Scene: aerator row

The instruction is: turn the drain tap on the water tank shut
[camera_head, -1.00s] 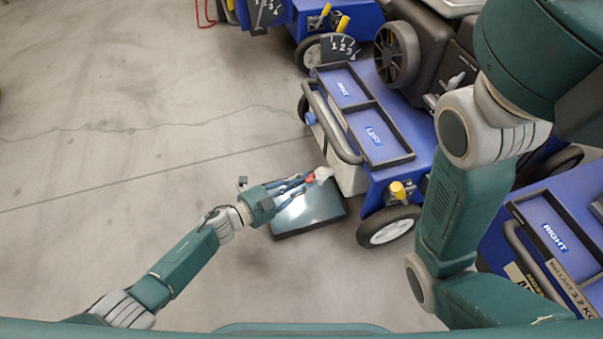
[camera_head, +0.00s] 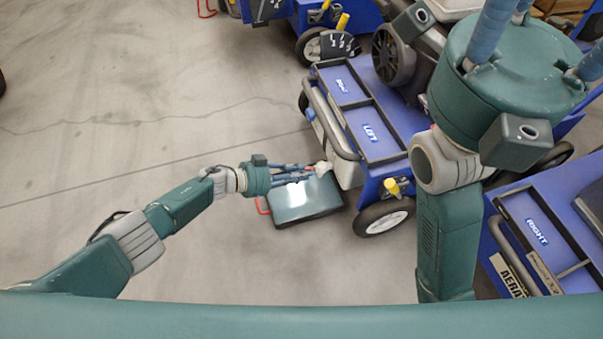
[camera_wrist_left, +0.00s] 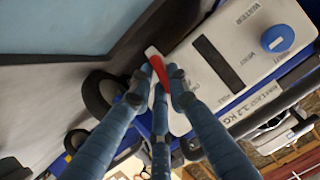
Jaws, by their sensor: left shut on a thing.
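The water tank (camera_wrist_left: 232,52) is a pale box with a dark slot and a blue cap (camera_wrist_left: 278,38), on the blue cart's end. In the head view its pale side (camera_head: 349,172) shows below the cart's handle bar. The drain tap's red lever (camera_wrist_left: 156,66) sticks out from the tank's lower part. My left gripper (camera_wrist_left: 157,80) is shut on this lever, with blue fingers on both sides of it. In the head view the left gripper (camera_head: 308,172) reaches the tap from the left. My right gripper's blue fingers (camera_head: 490,30) run out at the top; their tips are hidden.
A dark shallow tray with a shiny surface (camera_head: 305,199) lies on the floor under the tap. Another blue cart (camera_head: 515,222) is at right. Floor at left is clear.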

